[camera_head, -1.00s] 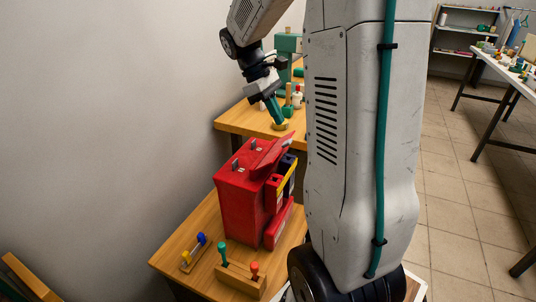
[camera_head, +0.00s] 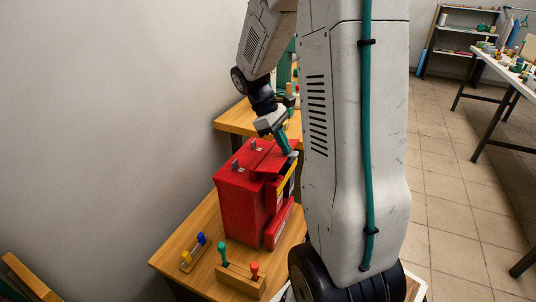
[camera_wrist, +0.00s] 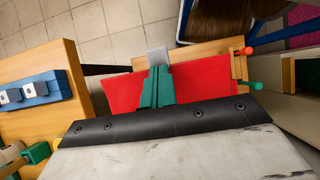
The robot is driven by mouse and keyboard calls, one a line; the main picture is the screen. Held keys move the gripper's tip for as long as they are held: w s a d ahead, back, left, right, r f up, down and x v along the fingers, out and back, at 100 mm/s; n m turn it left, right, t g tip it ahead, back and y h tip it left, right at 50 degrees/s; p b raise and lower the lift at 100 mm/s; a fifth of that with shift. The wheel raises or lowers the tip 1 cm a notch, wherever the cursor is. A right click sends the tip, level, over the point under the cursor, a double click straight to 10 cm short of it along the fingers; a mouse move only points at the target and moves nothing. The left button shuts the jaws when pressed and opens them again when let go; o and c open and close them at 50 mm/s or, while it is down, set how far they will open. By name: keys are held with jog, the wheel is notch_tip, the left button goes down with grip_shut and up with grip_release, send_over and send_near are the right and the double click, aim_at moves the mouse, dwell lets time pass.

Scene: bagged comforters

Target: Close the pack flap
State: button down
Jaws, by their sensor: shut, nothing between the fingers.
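The red pack (camera_head: 240,205) stands upright on the wooden table. Its red flap (camera_head: 262,156) lies across the top, close to level, with the right end near my gripper. My gripper (camera_head: 291,155) has green fingers that are shut and empty, with the tips at the flap's right end. In the wrist view the shut fingers (camera_wrist: 157,62) lie over the red flap (camera_wrist: 205,78), their grey tip reaching past its far edge. Whether they touch it is unclear. Below the flap, the pack's front shows a yellow-edged dark part (camera_head: 287,182), partly hidden by my arm.
A wooden block with green and red pegs (camera_head: 240,280) stands before the pack. Another wooden table (camera_head: 232,120) is behind. A wall is at left; tiled floor is open at right.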

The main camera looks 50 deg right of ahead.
jog(key=shift+f, duration=0.7)
dwell(0.3)
jog(key=shift+r, duration=3.55)
